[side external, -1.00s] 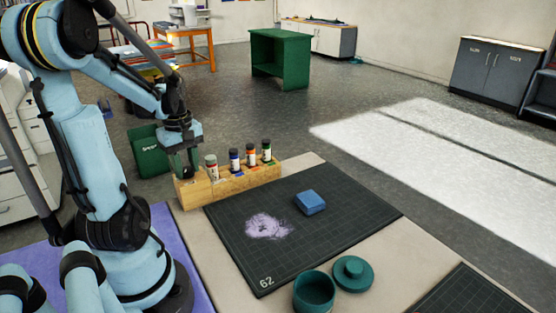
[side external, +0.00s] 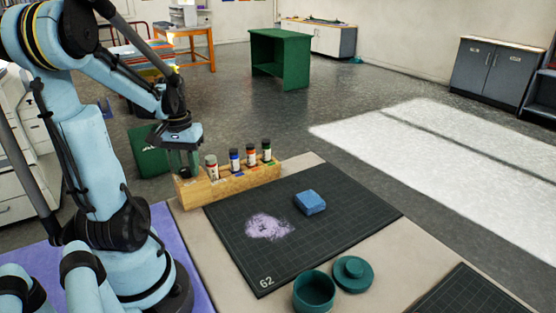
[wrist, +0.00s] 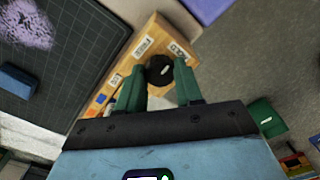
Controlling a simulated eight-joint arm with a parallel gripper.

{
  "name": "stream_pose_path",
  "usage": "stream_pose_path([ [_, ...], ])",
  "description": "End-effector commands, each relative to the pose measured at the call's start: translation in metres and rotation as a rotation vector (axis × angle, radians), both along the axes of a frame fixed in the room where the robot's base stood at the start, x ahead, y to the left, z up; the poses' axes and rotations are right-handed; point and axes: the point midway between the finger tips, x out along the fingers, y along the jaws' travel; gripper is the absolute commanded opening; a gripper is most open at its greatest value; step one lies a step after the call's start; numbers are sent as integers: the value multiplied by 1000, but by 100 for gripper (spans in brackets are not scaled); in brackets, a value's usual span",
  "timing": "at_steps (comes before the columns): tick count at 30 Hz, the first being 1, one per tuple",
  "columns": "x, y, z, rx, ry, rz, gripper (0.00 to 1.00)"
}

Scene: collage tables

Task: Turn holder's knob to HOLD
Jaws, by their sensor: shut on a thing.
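In the side view my gripper (side external: 183,168) points down at the block's left end, and the fingers mostly hide the knob.
A dark cutting mat (side external: 340,225) lies right of the holder, with a blue block (side external: 310,203) and a pale purple smudge (side external: 268,227) on it. A teal jar (side external: 314,292) and its lid (side external: 352,273) stand near the front. A green bin (side external: 147,152) stands behind the gripper.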

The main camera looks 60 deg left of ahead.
Motion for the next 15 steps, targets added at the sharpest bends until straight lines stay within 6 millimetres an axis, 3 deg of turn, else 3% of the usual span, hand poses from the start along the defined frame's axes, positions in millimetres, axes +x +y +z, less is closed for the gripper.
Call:
stream_pose_path([
  [15, 0, 0, 0, 2, -1, -121, 5],
])
